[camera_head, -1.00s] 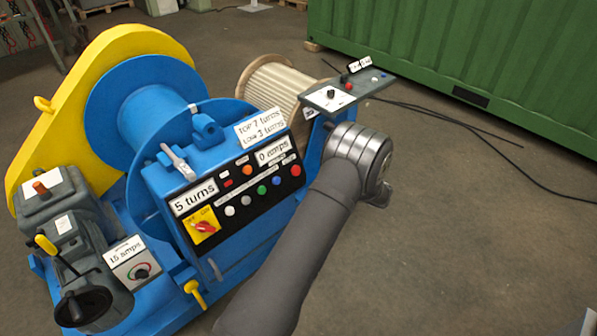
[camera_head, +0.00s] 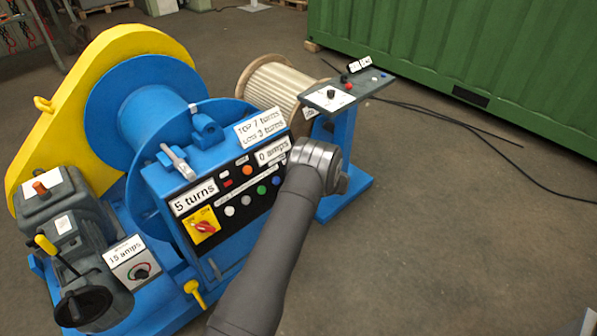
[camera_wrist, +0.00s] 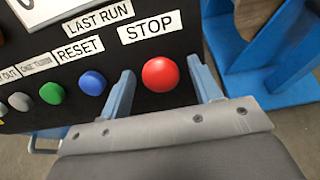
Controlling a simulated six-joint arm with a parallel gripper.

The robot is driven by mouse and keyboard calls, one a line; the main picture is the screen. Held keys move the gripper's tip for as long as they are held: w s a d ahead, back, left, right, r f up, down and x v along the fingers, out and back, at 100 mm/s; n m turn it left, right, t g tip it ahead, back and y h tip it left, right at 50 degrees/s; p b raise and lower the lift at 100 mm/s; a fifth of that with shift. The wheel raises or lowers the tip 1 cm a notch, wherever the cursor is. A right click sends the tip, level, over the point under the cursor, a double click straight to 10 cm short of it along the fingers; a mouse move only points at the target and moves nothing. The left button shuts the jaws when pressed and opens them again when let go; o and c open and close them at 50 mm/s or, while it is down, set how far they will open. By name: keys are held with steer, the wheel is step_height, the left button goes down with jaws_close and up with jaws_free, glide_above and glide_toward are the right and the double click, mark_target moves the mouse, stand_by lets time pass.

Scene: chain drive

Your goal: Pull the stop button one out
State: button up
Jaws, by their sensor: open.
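The stop button (camera_wrist: 160,75) is a round red knob under a STOP label (camera_wrist: 149,27) on the black control panel, seen in the wrist view. My gripper (camera_wrist: 163,88) is open, with one blue-grey finger on each side of the red button. I cannot tell whether the fingers touch it. In the head view my wrist (camera_head: 316,158) is at the right end of the panel (camera_head: 233,222) and hides the red button and the fingers.
A blue pedestal with a grey control box (camera_head: 331,97) stands just behind my wrist.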

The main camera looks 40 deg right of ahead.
jaws_close()
steer(key=shift+s+r, duration=0.3)
steer(key=shift+s, duration=0.2)
jaws_free()
steer(key=shift+s, duration=0.1)
steer(key=v, duration=1.7)
steer(key=shift+s+r, duration=0.1)
